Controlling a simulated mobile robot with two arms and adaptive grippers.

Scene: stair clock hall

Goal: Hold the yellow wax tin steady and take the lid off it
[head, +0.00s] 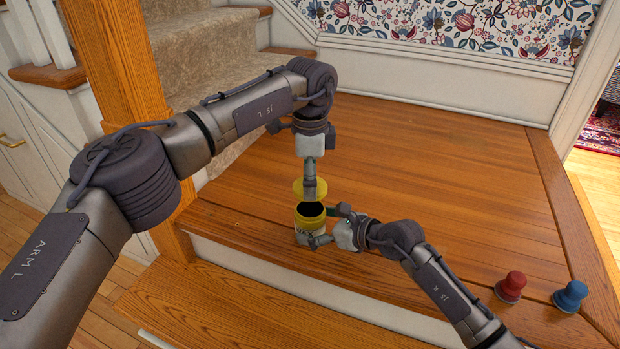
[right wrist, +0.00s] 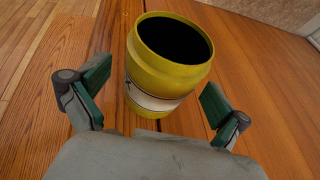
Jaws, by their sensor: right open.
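The yellow wax tin (head: 311,220) stands upright on the wooden landing, its top uncovered and its inside dark. A pale band circles its body, and the tin also shows in the right wrist view (right wrist: 160,75). My right gripper (head: 329,226) is open at the tin's right side. Its green-padded fingers are apart on either side of the tin, with gaps visible in the wrist view. The yellow lid (head: 298,188) is just above the tin, off its rim. My left gripper (head: 311,192) reaches down from above and appears shut on the lid; its fingers partly hide it.
A red knobbed piece (head: 511,287) and a blue one (head: 570,296) stand on the landing at the right. The landing's front edge (head: 250,250) drops to a lower step close to the tin. A wooden newel post (head: 125,70) stands at the left. The landing behind is clear.

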